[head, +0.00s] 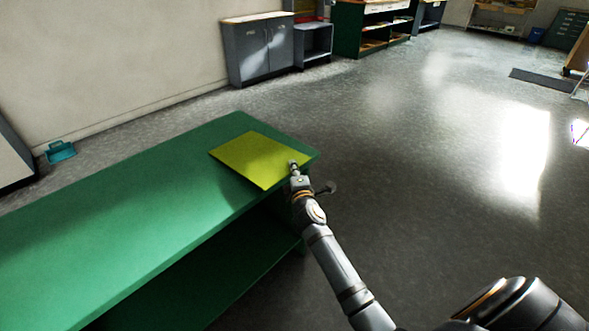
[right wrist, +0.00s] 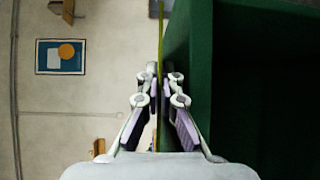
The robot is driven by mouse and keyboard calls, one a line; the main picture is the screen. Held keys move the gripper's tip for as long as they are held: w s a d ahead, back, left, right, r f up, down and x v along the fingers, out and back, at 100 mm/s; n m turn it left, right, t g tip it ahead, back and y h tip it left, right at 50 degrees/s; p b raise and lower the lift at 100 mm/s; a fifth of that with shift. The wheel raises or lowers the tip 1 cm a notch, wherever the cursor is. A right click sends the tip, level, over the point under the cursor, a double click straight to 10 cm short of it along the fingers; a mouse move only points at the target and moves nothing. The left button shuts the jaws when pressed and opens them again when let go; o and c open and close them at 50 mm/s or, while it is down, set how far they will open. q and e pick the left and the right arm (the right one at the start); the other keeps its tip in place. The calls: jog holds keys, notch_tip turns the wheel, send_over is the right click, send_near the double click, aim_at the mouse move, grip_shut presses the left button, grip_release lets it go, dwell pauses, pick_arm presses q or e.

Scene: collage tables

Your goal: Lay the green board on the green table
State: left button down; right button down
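The green board (head: 245,157) is a thin yellow-green rectangle. In the head view it lies level over the far right end of the green table (head: 130,215), near its corner. My right gripper (head: 293,165) is at the board's right-hand edge, by the table's end. In the right wrist view the board (right wrist: 161,35) shows edge-on as a thin line between the close-set fingers (right wrist: 160,90), beside the green table (right wrist: 200,75). The fingers look shut on it. I cannot tell whether the board touches the tabletop. My left gripper is not in view.
The rest of the tabletop is bare, with a lower shelf beneath. Open grey floor lies to the right. A grey cabinet (head: 258,50) stands by the wall, and a teal object (head: 60,151) lies on the floor beyond the table.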

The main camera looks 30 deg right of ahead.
jog(key=c, duration=1.4)
grip_release()
jog(key=shift+c, duration=0.2)
jog(key=shift+o, duration=0.2)
jog(key=o, duration=0.7)
jog(key=shift+f, duration=0.2)
notch_tip(320, 180, down, 3)
jog(key=b, duration=0.2)
jog(key=shift+r+b, duration=0.1)
jog(key=shift+b, duration=0.3)
